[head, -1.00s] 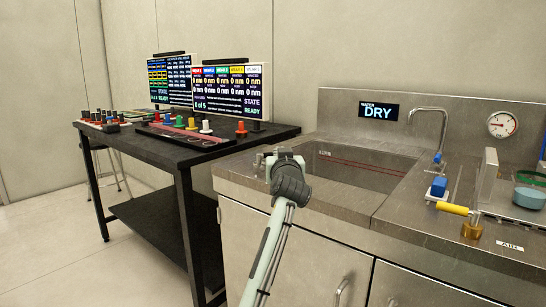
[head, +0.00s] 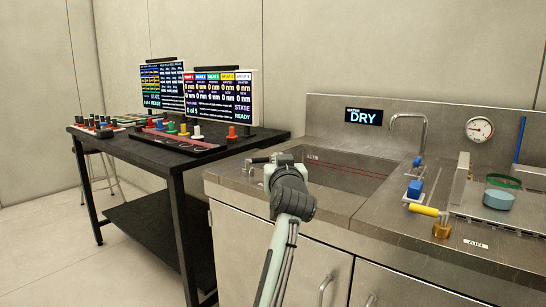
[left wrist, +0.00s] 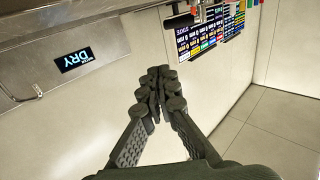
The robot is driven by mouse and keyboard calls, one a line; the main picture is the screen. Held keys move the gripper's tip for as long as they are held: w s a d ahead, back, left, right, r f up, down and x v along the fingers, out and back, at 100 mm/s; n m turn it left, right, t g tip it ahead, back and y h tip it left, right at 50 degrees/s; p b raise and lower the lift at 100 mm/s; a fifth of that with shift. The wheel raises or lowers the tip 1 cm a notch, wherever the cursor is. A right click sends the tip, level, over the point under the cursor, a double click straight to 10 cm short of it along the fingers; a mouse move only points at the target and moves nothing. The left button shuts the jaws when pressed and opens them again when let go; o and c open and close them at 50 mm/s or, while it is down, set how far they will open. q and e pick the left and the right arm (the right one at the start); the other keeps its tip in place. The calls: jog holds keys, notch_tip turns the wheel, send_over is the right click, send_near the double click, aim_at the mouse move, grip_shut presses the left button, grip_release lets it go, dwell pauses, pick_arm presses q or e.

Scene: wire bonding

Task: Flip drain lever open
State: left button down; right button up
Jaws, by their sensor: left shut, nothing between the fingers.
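The metal sink (head: 335,173) is set in the counter. A small metal fitting (head: 258,161), which looks like a lever, stands on the rim at the sink's left end. I cannot tell its exact position or whether it is the drain lever. My left gripper (head: 283,159) is just right of this fitting, over the sink's near-left edge. In the head view, my wrist largely hides the fingers. In the left wrist view, the fingers (left wrist: 158,82) are together with nothing between them. I cannot tell whether they touch the fitting. My right gripper is out of view.
A black table (head: 160,152) with colored knobs and two screens stands left of the sink. A faucet (head: 409,135) and a display reading DRY (head: 364,116) are behind it.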

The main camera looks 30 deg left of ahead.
pick_arm(q)
jog(key=shift+d+v, duration=0.25)
jog(key=shift+v, duration=1.25)
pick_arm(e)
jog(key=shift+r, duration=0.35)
pick_arm(q)
jog(key=shift+w, duration=0.2)
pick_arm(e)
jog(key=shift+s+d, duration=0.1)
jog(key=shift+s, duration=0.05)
